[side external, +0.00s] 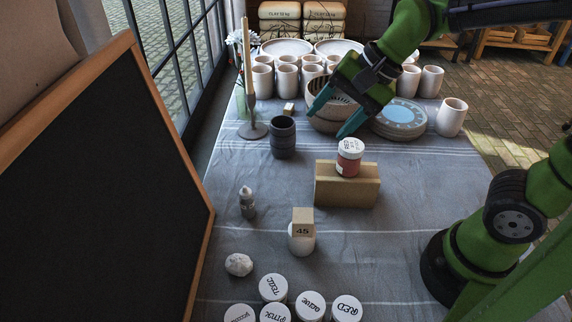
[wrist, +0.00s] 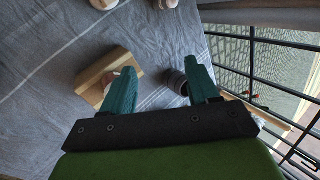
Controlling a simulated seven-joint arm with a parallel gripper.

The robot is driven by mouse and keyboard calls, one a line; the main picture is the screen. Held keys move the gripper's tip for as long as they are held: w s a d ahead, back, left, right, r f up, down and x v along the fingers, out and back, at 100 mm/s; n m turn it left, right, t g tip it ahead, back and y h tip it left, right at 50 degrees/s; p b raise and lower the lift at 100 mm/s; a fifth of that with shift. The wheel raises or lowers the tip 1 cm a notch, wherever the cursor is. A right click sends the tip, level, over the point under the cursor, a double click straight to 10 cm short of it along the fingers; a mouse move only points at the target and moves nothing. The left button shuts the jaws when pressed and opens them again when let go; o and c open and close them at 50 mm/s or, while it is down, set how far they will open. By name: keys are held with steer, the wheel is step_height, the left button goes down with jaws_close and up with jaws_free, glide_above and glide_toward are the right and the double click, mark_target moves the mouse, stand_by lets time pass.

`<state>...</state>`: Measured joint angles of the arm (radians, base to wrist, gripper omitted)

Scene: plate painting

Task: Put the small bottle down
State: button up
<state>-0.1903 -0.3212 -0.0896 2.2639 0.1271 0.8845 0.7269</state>
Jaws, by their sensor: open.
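The small bottle (side external: 247,203), grey with a pale pointed top, stands upright on the cloth at the left of the side view. A small part of what looks like it shows at the top edge of the wrist view (wrist: 166,3). My gripper (side external: 328,124) is open, its two teal fingers apart with nothing held between them. It is in the air, well behind and to the right of the bottle. Both fingers also show in the wrist view (wrist: 160,70).
A red-labelled jar (side external: 349,158) sits on a tan block (side external: 347,188) below my gripper. A dark cup (side external: 282,137) stands left of them. A white pot (side external: 301,240) carries a block marked 45. Plates (side external: 400,117) and pale cups stand behind; lidded jars (side external: 309,305) stand in front.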

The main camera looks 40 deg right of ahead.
steer(key=s+d+r+n+t+h, duration=0.1)
steer(key=s+d+n+t, duration=0.1)
steer(key=s+d+n, duration=0.2)
steer(key=s+n, duration=0.3)
steer(key=n, duration=0.1)
steer(key=shift+s+d+r+h, duration=0.2)
steer(key=shift+d+h, duration=0.2)
